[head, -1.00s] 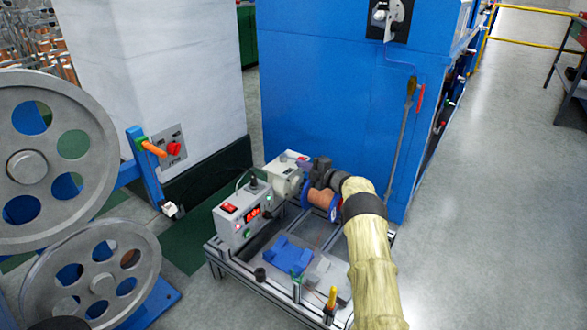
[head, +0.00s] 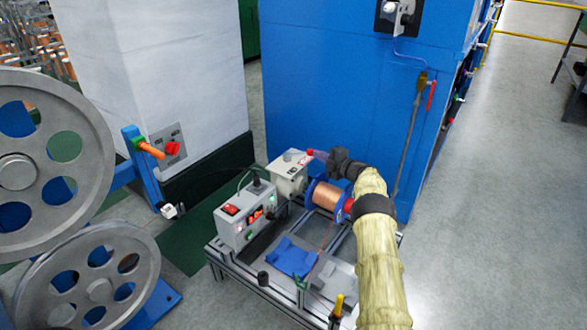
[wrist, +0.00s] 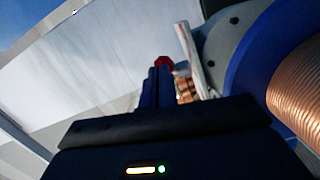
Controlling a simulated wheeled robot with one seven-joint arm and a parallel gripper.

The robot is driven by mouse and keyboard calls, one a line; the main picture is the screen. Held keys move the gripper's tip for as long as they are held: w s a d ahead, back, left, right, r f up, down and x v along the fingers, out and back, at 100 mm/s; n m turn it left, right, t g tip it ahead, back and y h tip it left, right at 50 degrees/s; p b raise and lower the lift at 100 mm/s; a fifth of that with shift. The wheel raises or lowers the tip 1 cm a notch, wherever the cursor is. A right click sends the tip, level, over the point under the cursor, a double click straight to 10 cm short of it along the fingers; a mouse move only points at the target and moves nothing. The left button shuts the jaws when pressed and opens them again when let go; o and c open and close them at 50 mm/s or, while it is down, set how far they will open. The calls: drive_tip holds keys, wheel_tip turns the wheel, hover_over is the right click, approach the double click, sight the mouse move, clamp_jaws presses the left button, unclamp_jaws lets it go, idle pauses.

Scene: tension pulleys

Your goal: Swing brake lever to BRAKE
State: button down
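A pale grey brake unit (head: 287,178) stands at the back of the metal bench frame. A small red knob (head: 309,153), seemingly the brake lever's end, shows at its top right. In the wrist view the red knob (wrist: 163,62) is just past my fingertips; I cannot tell whether they touch it. My gripper (head: 322,155) reaches in from the right above the copper spool. In the wrist view its two dark blue fingers (wrist: 157,77) lie close together with nothing visible between them. The lever's shaft and the BRAKE marking cannot be made out.
The copper wire spool (head: 328,196) with blue flanges sits close below my gripper. A control box (head: 244,215) with red switches stands to the left. A blue cradle (head: 291,258) lies in front. A blue cabinet (head: 330,90) rises behind; large grey pulleys (head: 52,160) are at left.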

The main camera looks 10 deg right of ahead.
drive_tip(key=shift+w+a+r, duration=0.1)
drive_tip(key=shift+a+r, duration=0.05)
drive_tip(key=shift+a, duration=0.15)
drive_tip(key=shift+p, duration=0.4)
drive_tip(key=shift+s+r+p, duration=0.2)
drive_tip(key=shift+s+p, duration=0.25)
drive_tip(key=shift+p, duration=0.4)
drive_tip(key=s+p, duration=0.2)
drive_tip(key=s, duration=0.1)
drive_tip(key=shift+d+r+p, duration=0.1)
drive_tip(key=shift+r+p, duration=0.2)
drive_tip(key=shift+p, duration=0.1)
drive_tip(key=s+d+p, duration=0.2)
drive_tip(key=d, duration=0.8)
drive_tip(key=shift+s+f, duration=0.15)
drive_tip(key=shift+s, duration=0.2)
